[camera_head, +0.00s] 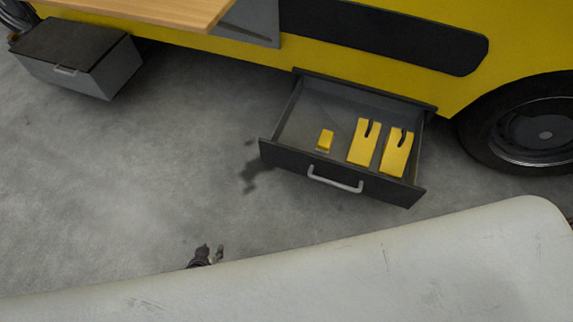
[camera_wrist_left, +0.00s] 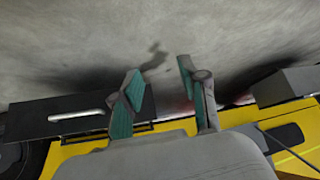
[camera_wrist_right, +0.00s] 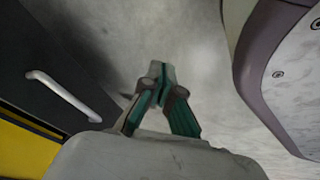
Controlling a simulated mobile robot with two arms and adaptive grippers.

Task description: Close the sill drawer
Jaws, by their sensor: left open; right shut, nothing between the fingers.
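The sill drawer (camera_head: 280,155) stands open, pulled out from under the yellow vehicle. Its dark front carries a pale bar handle (camera_head: 335,181). Two flat yellow pieces with dark slots and a small yellow block lie inside. My left gripper (camera_head: 211,250) is open and empty over the floor, in front and to the left of the drawer, apart from it. In the left wrist view the drawer front (camera_wrist_left: 28,120) shows at the left. My right gripper (camera_wrist_right: 160,72) is shut and empty; the drawer handle (camera_wrist_right: 65,95) shows to its left, not touching. The head view does not show it.
The yellow vehicle (camera_head: 250,60) has a wheel (camera_head: 535,130) right of the drawer. A grey box (camera_head: 85,75) with a handle sits at the upper left. A wooden top (camera_head: 160,10) juts out above. Concrete floor (camera_head: 130,180) is clear before the drawer.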

